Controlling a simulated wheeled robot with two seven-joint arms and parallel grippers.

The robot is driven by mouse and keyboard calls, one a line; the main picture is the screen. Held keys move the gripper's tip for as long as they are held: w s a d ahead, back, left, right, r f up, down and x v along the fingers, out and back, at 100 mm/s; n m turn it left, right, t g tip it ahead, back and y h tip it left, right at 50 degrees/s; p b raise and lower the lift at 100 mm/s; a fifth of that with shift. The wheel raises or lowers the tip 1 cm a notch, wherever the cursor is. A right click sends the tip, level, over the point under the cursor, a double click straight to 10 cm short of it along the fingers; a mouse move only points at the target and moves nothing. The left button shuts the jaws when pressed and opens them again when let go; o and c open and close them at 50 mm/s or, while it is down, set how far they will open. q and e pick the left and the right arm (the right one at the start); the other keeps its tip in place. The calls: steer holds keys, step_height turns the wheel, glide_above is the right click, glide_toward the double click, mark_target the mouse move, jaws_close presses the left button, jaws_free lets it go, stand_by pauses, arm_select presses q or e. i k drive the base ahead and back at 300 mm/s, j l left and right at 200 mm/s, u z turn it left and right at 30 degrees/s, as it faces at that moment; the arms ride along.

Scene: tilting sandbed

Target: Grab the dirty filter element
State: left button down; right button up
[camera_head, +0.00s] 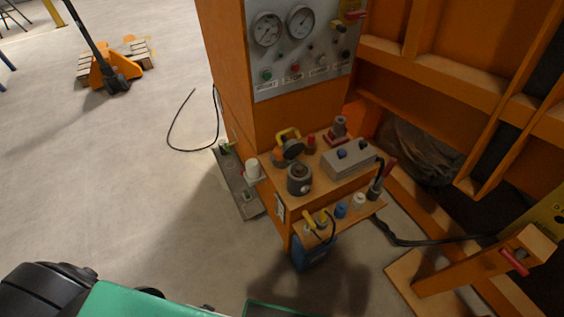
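No part in view can be told for sure as the dirty filter element. On the small orange stand (272,189) a dark grey round housing (299,181) sits at the front of the top. A white cylinder (253,169) shows at the stand's left side; whether it is the filter element I cannot tell. Lower on the front, a small blue cylinder (341,210) and a small white one (359,201) sit on a ledge.
A grey box (349,158) and a yellow-handled part (288,146) stand on the stand's top. A gauge panel (300,45) rises behind. A blue container (313,252) hangs or stands below the ledge. A black cable (400,240) runs right. Floor at left is mostly clear, with a pallet jack (112,72) far off.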

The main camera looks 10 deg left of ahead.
mark_target(298, 171)
steer(key=z, duration=0.4)
steer(key=j+z, duration=0.15)
steer(key=z, duration=0.7)
steer(key=j+z, duration=0.1)
steer(key=z, duration=0.3)
steer(key=k+z, duration=0.1)
steer(key=z, duration=0.35)
steer(key=k+j, duration=0.15)
steer(key=j, duration=0.25)
steer(key=k+j, duration=0.15)
steer(key=j, duration=0.25)
steer(key=k+j, duration=0.15)
steer(key=j, duration=0.25)
steer(key=k+j, duration=0.15)
steer(key=j, duration=0.25)
steer(key=k+j, duration=0.15)
steer(key=j, duration=0.25)
steer(key=k+j, duration=0.15)
steer(key=j, duration=0.25)
steer(key=k+j, duration=0.15)
steer(key=j, duration=0.25)
steer(key=k+j, duration=0.15)
steer(key=j, duration=0.25)
steer(key=i+l+u, duration=0.1)
steer(key=l+u, duration=0.3)
steer(key=l, duration=2.45)
